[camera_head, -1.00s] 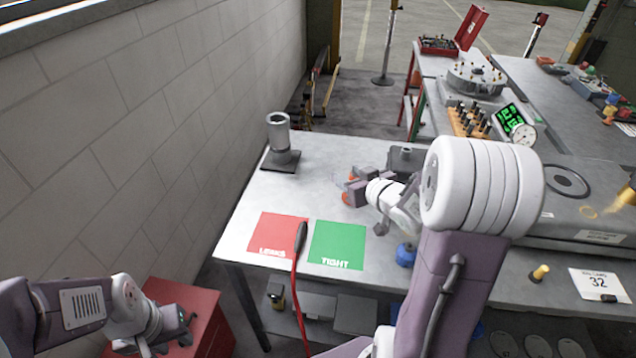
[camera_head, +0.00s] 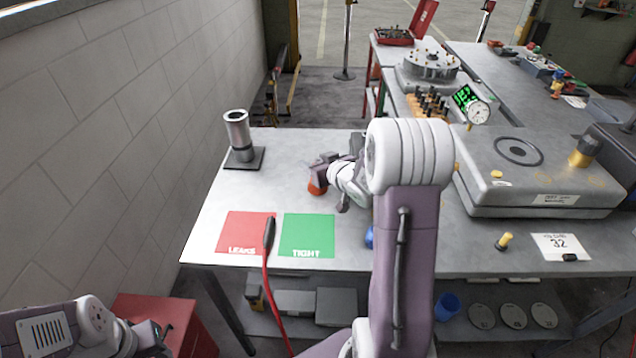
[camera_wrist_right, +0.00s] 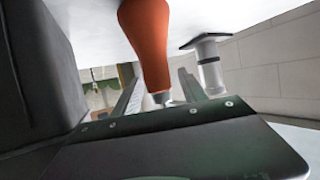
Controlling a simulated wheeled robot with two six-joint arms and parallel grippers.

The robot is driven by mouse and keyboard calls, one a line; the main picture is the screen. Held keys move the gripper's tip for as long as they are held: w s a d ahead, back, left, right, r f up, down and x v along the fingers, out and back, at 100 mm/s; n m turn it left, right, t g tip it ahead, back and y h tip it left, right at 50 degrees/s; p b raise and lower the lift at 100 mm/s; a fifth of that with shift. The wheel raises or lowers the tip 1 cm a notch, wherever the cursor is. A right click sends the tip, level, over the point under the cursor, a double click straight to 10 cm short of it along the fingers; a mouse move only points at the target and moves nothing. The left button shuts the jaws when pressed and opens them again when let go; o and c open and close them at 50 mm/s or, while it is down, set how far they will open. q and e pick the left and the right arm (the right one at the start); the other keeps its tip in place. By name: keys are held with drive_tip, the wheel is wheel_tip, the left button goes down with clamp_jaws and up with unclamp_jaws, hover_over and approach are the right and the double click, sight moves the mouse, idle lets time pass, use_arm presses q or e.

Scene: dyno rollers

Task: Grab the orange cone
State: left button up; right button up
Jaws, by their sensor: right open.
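The orange cone (camera_head: 316,188) stands on the grey table and is partly hidden by my right gripper (camera_head: 318,172) in the head view. In the right wrist view the orange cone (camera_wrist_right: 147,45) is large, tapering to a small grey tip, and shows between the two fingers of my right gripper (camera_wrist_right: 160,92). The fingers are apart, one on each side, with the jaws open; contact cannot be seen. My left gripper (camera_head: 150,342) is low at the left, away from the table top, and its jaws are not clear.
A metal cylinder on a dark base (camera_head: 238,140) stands at the table's back left. A red LEAKS mat (camera_head: 245,228) and a green TIGHT mat (camera_head: 308,232) lie in front. A blue item (camera_head: 369,237) is half hidden by my right arm. A grey block (camera_head: 540,185) is at right.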

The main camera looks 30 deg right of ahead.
drive_tip(key=shift+w+f, duration=0.25)
drive_tip(key=shift+w, duration=0.3)
drive_tip(key=shift+s+r, duration=0.1)
drive_tip(key=shift+s, duration=0.05)
drive_tip(key=shift+c, duration=0.9)
clamp_jaws()
drive_tip(key=shift+r, duration=0.1)
